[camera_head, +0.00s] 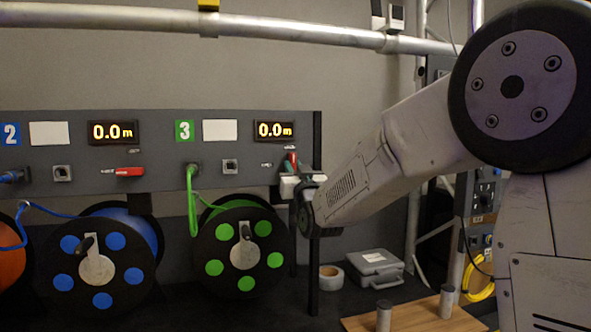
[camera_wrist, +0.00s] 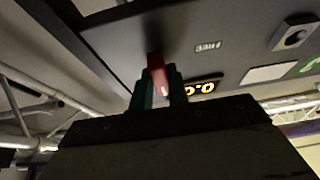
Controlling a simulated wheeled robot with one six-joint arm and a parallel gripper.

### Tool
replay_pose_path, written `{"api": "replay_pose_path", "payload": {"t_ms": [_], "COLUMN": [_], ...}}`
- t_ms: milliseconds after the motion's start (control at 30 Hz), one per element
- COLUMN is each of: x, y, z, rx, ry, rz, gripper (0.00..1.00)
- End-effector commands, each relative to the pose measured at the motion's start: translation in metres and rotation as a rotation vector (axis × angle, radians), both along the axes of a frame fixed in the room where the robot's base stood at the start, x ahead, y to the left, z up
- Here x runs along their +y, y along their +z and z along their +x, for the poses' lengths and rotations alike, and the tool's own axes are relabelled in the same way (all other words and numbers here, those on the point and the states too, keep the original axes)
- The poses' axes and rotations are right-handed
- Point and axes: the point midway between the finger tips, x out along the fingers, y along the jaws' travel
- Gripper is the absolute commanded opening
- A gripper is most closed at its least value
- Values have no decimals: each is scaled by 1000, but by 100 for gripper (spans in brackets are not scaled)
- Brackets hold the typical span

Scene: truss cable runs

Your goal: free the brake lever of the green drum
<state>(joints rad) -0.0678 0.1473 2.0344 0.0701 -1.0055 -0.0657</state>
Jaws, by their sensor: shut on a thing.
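The green drum (camera_head: 243,251) hangs under the grey panel at the number 3 plate, with green cable (camera_head: 191,205) running up to a port. Its brake lever (camera_head: 291,157) is red and sits at the panel's right end, pointing steeply up in the head view. My gripper (camera_head: 289,169) is at that lever, partly hiding it. In the wrist view the red lever (camera_wrist: 159,74) stands between the two green fingers of my gripper (camera_wrist: 159,82), which are shut on it.
The blue drum (camera_head: 100,256) hangs to the left, and its red lever (camera_head: 130,171) lies level. Both displays (camera_head: 274,130) read 0.0 m. Below right are a grey case (camera_head: 374,267), a tape roll (camera_head: 331,277) and a wooden board (camera_head: 420,318) with metal cylinders. A truss tube (camera_head: 290,31) crosses above.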

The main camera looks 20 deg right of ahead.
Motion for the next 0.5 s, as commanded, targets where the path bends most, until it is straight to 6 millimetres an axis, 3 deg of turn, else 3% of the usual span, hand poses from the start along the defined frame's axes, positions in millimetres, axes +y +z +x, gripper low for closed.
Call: {"api": "replay_pose_path", "payload": {"t_ms": [267,500], "x": [1,1], "y": [0,0], "z": [0,0], "rx": [0,0], "ry": [-7,-7], "rz": [-54,-213], "gripper": [0,0]}}
